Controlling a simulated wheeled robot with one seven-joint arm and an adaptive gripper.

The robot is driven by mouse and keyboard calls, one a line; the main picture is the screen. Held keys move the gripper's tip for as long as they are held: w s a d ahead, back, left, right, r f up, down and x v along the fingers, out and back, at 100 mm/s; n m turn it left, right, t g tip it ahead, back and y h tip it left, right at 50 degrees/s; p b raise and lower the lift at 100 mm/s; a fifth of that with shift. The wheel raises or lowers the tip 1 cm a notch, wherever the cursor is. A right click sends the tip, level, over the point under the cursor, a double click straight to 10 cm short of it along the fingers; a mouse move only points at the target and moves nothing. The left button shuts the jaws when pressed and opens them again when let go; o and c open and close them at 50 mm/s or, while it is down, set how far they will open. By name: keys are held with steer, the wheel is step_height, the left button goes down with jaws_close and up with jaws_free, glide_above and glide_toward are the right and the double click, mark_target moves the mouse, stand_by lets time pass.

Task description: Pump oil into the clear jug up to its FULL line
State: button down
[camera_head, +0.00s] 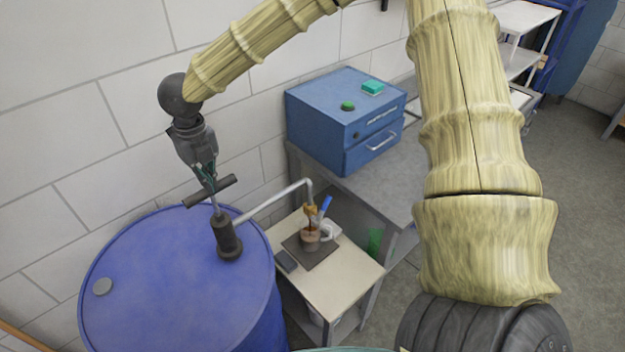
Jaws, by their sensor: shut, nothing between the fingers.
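A blue oil drum (180,290) stands at the lower left with a dark hand pump (229,242) on its top. The pump's T-shaped handle (225,184) is raised on its rod. My gripper (209,183) points down at the middle of this handle, with its fingers shut; whether they touch it I cannot tell. A pale spout pipe (275,200) runs from the pump to above the clear jug (311,236). Brown oil shows at the spout's end and in the jug. The jug's FULL line and exact level are too small to read.
A blue cabinet (325,115) stands on a grey bench behind. A white wall is close behind the drum.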

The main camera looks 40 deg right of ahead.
steer(key=shift+f+b, duration=0.5)
steer(key=shift+f, duration=1.4)
step_height(320, 180, up, 3)
steer(key=p, duration=0.2)
steer(key=shift+p, duration=0.3)
steer(key=shift+r+p, duration=0.45)
steer(key=shift+r, duration=2.85)
steer(key=shift+w+r, duration=0.3)
steer(key=shift+r, duration=0.25)
steer(key=shift+s+r, duration=0.15)
steer(key=shift+r, duration=0.15)
steer(key=shift+s+r, duration=0.1)
steer(key=shift+s, duration=0.1)
